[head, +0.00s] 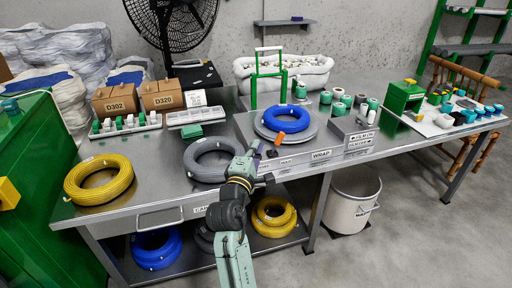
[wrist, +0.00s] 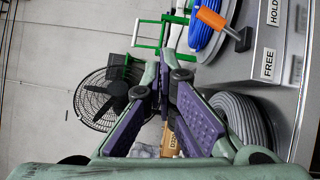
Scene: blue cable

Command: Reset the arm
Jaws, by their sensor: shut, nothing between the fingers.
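My arm reaches up from the bottom of the head view to the front edge of the metal workbench (head: 150,180). My gripper (head: 262,150) is above the bench, between the grey cable coil and the turntable. In the wrist view my gripper (wrist: 165,75) has its two purple-padded fingers brought together at the tips, with nothing between them. The blue cable coil (head: 287,118) lies on the round grey turntable (head: 262,130). An orange-handled tool (head: 275,141) is at its front; it also shows in the wrist view (wrist: 212,19).
A grey cable coil (head: 209,160) lies left of my gripper and a yellow coil (head: 98,180) farther left. A green frame (head: 268,74) stands behind the turntable. Signed metal blocks (head: 352,133) are at right. More coils (head: 273,216) lie on the lower shelf. A white bin (head: 354,200) stands below.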

